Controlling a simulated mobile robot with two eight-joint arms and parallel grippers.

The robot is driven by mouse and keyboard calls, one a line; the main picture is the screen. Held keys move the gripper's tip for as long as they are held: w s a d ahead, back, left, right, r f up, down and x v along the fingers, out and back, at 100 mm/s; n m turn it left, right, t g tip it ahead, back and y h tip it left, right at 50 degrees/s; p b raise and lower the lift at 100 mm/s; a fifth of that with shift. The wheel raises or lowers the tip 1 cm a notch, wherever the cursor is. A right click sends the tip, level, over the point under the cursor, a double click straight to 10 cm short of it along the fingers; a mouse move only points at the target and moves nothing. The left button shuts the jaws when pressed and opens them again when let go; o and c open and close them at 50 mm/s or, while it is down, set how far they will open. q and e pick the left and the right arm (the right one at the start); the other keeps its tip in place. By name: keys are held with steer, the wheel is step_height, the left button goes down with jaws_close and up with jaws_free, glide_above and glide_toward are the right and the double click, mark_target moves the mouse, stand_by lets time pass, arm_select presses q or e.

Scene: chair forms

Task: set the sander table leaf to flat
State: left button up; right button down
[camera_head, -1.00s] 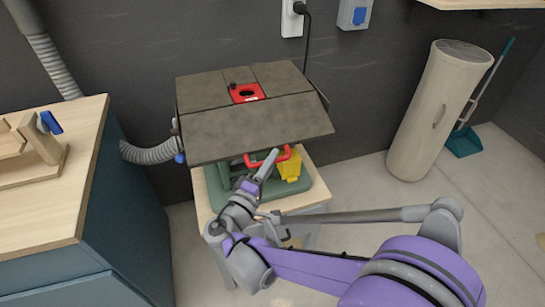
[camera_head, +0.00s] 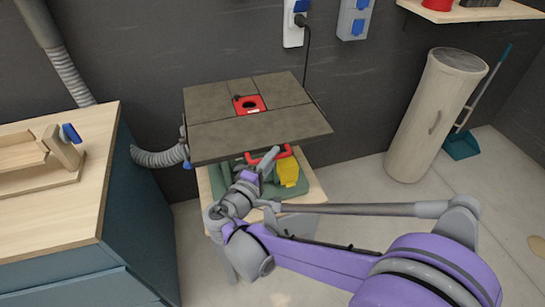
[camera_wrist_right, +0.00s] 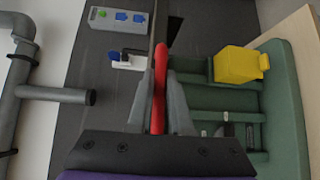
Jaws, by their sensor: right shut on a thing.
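The sander table (camera_head: 210,105) has a dark grey top with a red insert (camera_head: 249,105) around a hole. Its front leaf (camera_head: 262,131) looks level, or nearly level, with the rest of the top. A red handle (camera_head: 275,151) shows under the leaf's front edge. My right gripper (camera_head: 266,163) is at that handle, below the leaf. In the right wrist view the red handle (camera_wrist_right: 160,75) runs between the two fingers of my right gripper (camera_wrist_right: 158,105), which are shut on it. My left gripper is not in view.
A yellow part (camera_head: 287,172) and the green base (camera_head: 300,187) sit under the top on a wooden stand. A workbench (camera_head: 80,215) is at left, with a grey hose (camera_head: 160,157) between. A tall wooden cylinder (camera_head: 432,120) and a blue-green dustpan (camera_head: 461,146) stand at right.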

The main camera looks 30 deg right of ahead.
steer(key=shift+w+r, duration=0.1)
steer(key=shift+r, duration=0.15)
steer(key=c, duration=0.9)
jaws_free()
steer(key=shift+f, duration=0.1)
steer(key=shift+o, duration=0.2)
steer(key=v, duration=1)
steer(key=shift+s+a, duration=0.3)
steer(key=shift+d, duration=0.15)
